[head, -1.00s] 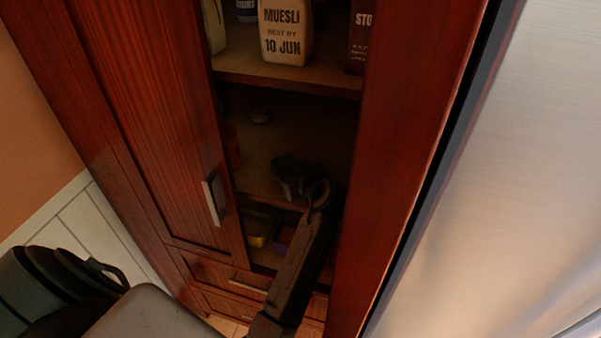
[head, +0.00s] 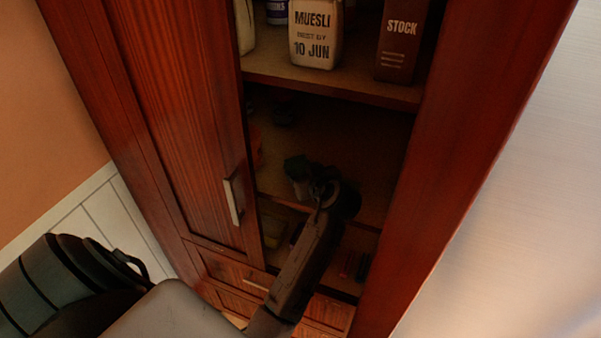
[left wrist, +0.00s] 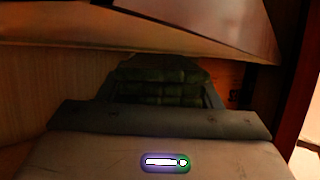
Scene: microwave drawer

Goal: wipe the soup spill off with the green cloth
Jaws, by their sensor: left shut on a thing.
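My left gripper (head: 304,180) is inside the open cupboard, in the dim space below the shelf with the muesli. It is shut on a dark green folded thing, which looks like the green cloth (left wrist: 160,87) between the fingers in the left wrist view. In the head view the cloth (head: 297,166) is only a dark patch at the fingertips. I cannot tell whether it touches the shelf below. No soup spill can be made out in the dark. My right gripper is not in view.
The upper shelf (head: 330,88) holds a muesli bag (head: 315,35) and a stock box (head: 401,42). A wooden door (head: 185,110) with a metal handle (head: 233,200) is close on the left. The cupboard's right side (head: 465,150) bounds the opening. Small items sit dimly on lower levels.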

